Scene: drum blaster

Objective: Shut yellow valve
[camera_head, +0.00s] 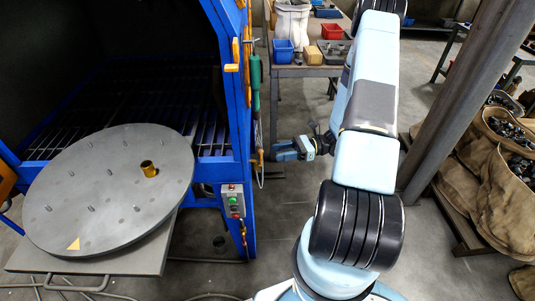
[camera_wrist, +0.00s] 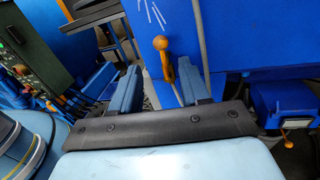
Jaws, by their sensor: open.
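The yellow valve (camera_wrist: 161,43) shows in the wrist view as a round orange-yellow knob with a lever running down from it, against blue machine panels. In the head view a small yellow handle (camera_head: 261,157) shows on the blue cabinet's right edge, just left of my gripper (camera_head: 274,153). My gripper is open and empty. In the wrist view its two blue fingers (camera_wrist: 160,66) stand apart, with the lever appearing between them, nearer the right finger. I cannot tell whether it touches. The lever's lower end is partly hidden.
The blue cabinet (camera_head: 242,130) stands at left, with a control box (camera_head: 233,201) below the handle. A bench (camera_head: 300,72) with bins stands behind; a grey pillar (camera_head: 455,105) and sacks (camera_head: 505,200) are at right.

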